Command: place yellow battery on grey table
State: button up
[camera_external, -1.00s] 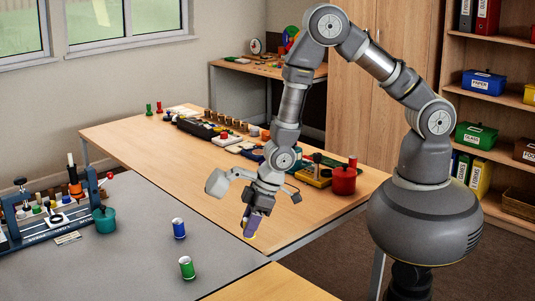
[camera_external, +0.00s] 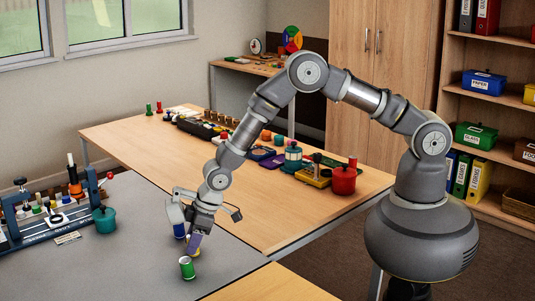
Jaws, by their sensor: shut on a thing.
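My gripper (camera_external: 194,243) is low over the grey table (camera_external: 130,265), shut on the yellow battery (camera_external: 195,252). Only a small yellow part of the battery shows below and between the fingers. I cannot tell whether it touches the table. A green battery (camera_external: 187,268) stands upright on the grey table just in front of my gripper. A blue battery (camera_external: 179,230) stands just behind and left of it, partly hidden by my gripper.
A teal pot (camera_external: 104,220) and a blue rack (camera_external: 50,215) with several small items stand at the left of the grey table. The wooden table (camera_external: 265,215) adjoins on the right, with a red pot (camera_external: 344,180) and other items. The front of the grey table is clear.

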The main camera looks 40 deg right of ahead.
jog(key=shift+r, duration=0.1)
jog(key=o, duration=1.1)
jog(key=shift+r, duration=0.15)
jog(key=p+v, duration=0.4)
jog(key=v, duration=0.7)
jog(key=shift+d+r, duration=0.15)
jog(key=shift+r, duration=0.15)
jog(key=shift+s, duration=0.1)
